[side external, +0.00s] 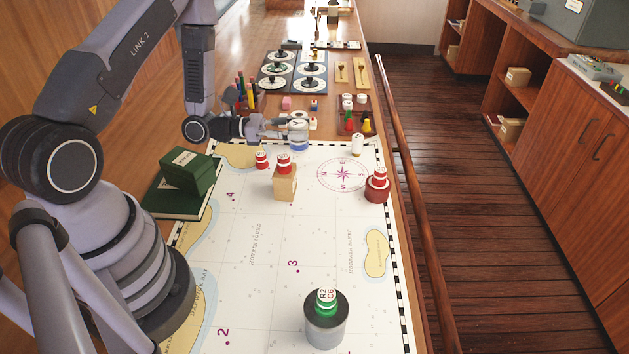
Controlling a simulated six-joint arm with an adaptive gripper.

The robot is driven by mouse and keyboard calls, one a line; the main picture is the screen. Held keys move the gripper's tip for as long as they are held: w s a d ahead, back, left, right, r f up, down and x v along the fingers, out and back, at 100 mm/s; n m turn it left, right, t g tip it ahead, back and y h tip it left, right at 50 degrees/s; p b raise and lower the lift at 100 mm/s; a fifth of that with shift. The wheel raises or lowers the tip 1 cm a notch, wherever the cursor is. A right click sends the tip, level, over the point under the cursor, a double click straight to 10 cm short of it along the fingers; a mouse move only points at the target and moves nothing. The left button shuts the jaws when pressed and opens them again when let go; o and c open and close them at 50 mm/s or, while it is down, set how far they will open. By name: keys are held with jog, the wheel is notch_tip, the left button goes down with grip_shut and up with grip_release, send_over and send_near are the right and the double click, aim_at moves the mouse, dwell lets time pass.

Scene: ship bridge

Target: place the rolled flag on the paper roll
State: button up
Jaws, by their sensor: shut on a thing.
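My gripper (288,131) is at the far left end of the chart, low over its far edge. It is shut on a small blue and white cylinder (298,143), which looks like a rolled flag; the fingers hide part of it. I cannot tell whether its bottom touches anything. A small upright white cylinder (357,145) stands right of it at the chart's far edge, apart from my gripper; it may be the paper roll, but it is too small to be sure.
The chart (255,285) holds a red-white roll (261,160), another (284,164) on a wooden block (285,187), one (377,178) on a red round base (377,193), and a green-white roll (326,302) on a grey tin (326,328). Green books (180,205) lie left. The chart's middle is clear.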

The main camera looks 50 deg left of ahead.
jog(key=w+a+r+n+t+y, duration=0.1)
jog(key=w+a+r+n+y, duration=0.15)
jog(key=a, duration=0.45)
jog(key=w+a+r+n+t+y, duration=0.1)
jog(key=a+r+t, duration=0.15)
jog(key=a, duration=0.55)
send_over(299, 115)
jog(key=shift+m+g, duration=0.25)
jog(key=shift+g, duration=0.1)
jog(key=f, duration=0.8)
jog(key=shift+s, duration=0.4)
jog(key=shift+w+f, duration=0.2)
jog(key=shift+w+a+f, duration=0.1)
jog(key=shift+w+f, duration=0.1)
jog(key=shift+f, duration=1.6)
jog(key=shift+f, duration=0.15)
jog(key=o, duration=1)
